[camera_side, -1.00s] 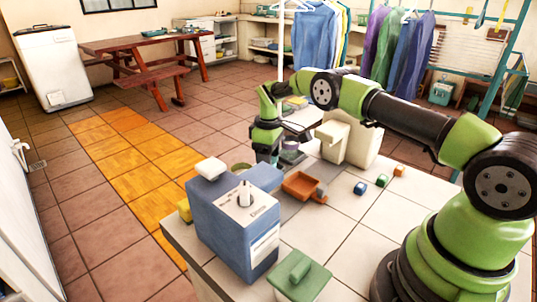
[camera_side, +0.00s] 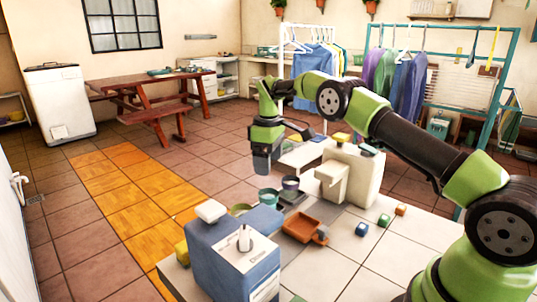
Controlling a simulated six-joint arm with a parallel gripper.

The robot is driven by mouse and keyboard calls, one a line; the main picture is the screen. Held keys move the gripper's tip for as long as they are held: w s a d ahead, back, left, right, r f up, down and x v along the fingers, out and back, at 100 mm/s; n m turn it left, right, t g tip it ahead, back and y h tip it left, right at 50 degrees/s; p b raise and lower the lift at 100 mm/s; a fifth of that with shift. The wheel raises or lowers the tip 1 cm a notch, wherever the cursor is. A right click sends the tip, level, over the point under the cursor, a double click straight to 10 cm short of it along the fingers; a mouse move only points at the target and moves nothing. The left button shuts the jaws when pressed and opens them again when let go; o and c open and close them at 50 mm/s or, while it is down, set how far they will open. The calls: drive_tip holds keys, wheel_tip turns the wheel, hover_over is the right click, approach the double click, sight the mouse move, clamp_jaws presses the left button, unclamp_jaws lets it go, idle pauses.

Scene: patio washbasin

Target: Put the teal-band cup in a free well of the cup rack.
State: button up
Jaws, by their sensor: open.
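My gripper (camera_side: 263,172) points down in the air at the far left part of the counter. Its fingers are small and their gap is hard to see, but no cup hangs from it. A small teal cup-like vessel (camera_side: 268,198) stands upright just below it, apart from the fingers. I cannot make out a separate band on it. A dark grey cup (camera_side: 290,184) stands just right of it, by a low grey piece (camera_side: 294,197) that may be the cup rack. Its wells are too small to make out, and I cannot tell whether the teal vessel sits in one.
A green bowl (camera_side: 240,210) and a large blue dispenser box (camera_side: 230,258) stand in front. An orange tray (camera_side: 302,226) lies to the right, with small blocks (camera_side: 362,229) beyond. A cream machine (camera_side: 350,172) stands behind it. The white counter at right is mostly clear.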

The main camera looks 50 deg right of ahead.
drive_tip(key=s+a+r+m+t, duration=0.2)
drive_tip(key=s+a+r, duration=0.25)
drive_tip(key=r, duration=0.45)
drive_tip(key=s+a+r+m+t, duration=0.1)
drive_tip(key=s+a+r, duration=0.3)
drive_tip(key=r, duration=0.6)
drive_tip(key=s+a+f+m+t+y, duration=0.1)
drive_tip(key=s+a+m+t, duration=0.1)
drive_tip(key=s, duration=0.8)
drive_tip(key=s+a+m+t+y, duration=0.1)
drive_tip(key=s+a+m+t, duration=0.1)
drive_tip(key=s, duration=0.9)
drive_tip(key=shift+f+m, duration=0.4)
drive_tip(key=shift+m, duration=0.3)
drive_tip(key=shift+s+a, duration=0.1)
